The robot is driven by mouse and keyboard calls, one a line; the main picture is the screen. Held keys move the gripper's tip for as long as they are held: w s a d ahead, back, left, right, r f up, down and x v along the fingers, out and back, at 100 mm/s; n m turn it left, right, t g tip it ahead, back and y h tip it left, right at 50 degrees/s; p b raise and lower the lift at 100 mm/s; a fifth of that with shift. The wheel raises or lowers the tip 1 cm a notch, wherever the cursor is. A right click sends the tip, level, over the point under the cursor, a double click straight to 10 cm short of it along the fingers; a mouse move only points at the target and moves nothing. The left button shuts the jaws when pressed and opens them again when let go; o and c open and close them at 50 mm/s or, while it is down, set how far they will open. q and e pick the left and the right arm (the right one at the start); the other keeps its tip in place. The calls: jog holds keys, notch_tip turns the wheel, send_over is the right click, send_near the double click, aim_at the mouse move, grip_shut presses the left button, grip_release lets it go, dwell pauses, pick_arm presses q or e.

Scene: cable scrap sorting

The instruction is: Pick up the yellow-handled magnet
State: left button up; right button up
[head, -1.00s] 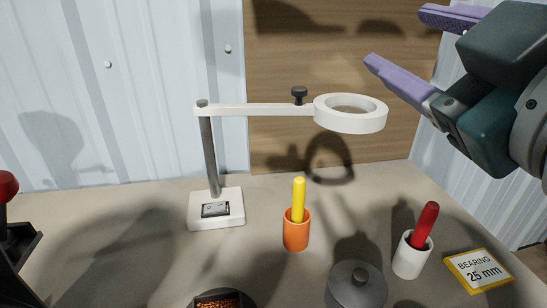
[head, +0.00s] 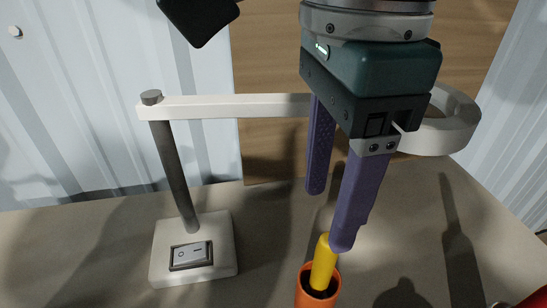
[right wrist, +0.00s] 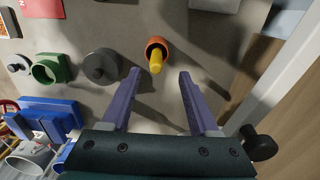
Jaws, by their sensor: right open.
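The yellow-handled magnet (head: 323,262) stands handle-up and slightly tilted in an orange cup (head: 303,292) near the bottom of the head view. In the right wrist view the yellow handle (right wrist: 156,64) points from the orange cup (right wrist: 156,42) toward the space between my fingers. My right gripper (head: 329,218) is open and points down just above the handle. One purple finger overlaps the handle's top edge in the head view. In the right wrist view both fingers of the right gripper (right wrist: 160,72) stand apart with nothing held.
A lamp stands behind, with a white switch base (head: 160,262), a horizontal arm (head: 235,107) and a white ring (head: 458,122) close behind my right gripper. The right wrist view shows a dark round lidded pot (right wrist: 101,66), a green part (right wrist: 48,69) and blue parts (right wrist: 60,105) at left.

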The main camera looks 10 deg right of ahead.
aim_at(325, 260)
jog(key=f, duration=0.3)
jog(key=shift+s+d+f, duration=0.1)
jog(key=shift+s+f, duration=0.15)
jog(key=shift+f, duration=0.15)
jog(key=f, duration=0.3)
jog(key=f+p, duration=0.1)
jog(key=f, duration=0.1)
jog(key=shift+d+f, duration=0.25)
jog(key=shift+f, duration=0.1)
jog(key=shift+c, duration=0.3)
grip_shut()
